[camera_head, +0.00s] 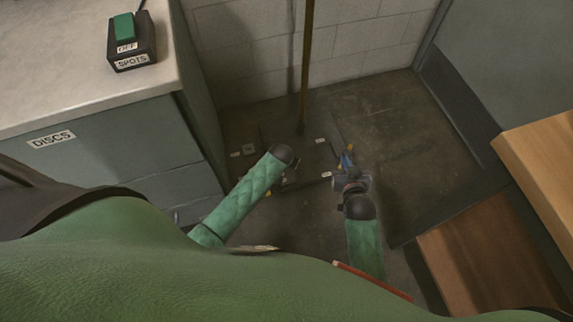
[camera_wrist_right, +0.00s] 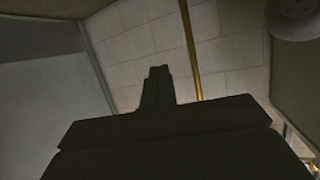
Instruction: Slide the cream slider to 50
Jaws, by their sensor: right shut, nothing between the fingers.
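I cannot make out a cream slider in either view. My right gripper (camera_head: 347,159) is beyond the dark cuff of my right arm, low over the dark floor area. In the right wrist view its fingers (camera_wrist_right: 157,84) are together, with nothing held, and point toward a block wall. My left arm comes in from the left and ends in a dark cap; its fingers are hidden or too small to tell.
A brass pole (camera_head: 307,65) stands before the block wall (camera_head: 355,50). At left a cabinet (camera_head: 110,140) labelled DISCS carries a switch box (camera_head: 131,45) marked OFF and SPOTS. Small pale labels (camera_head: 320,140) lie near my arms. Wooden pieces (camera_head: 545,160) are at right.

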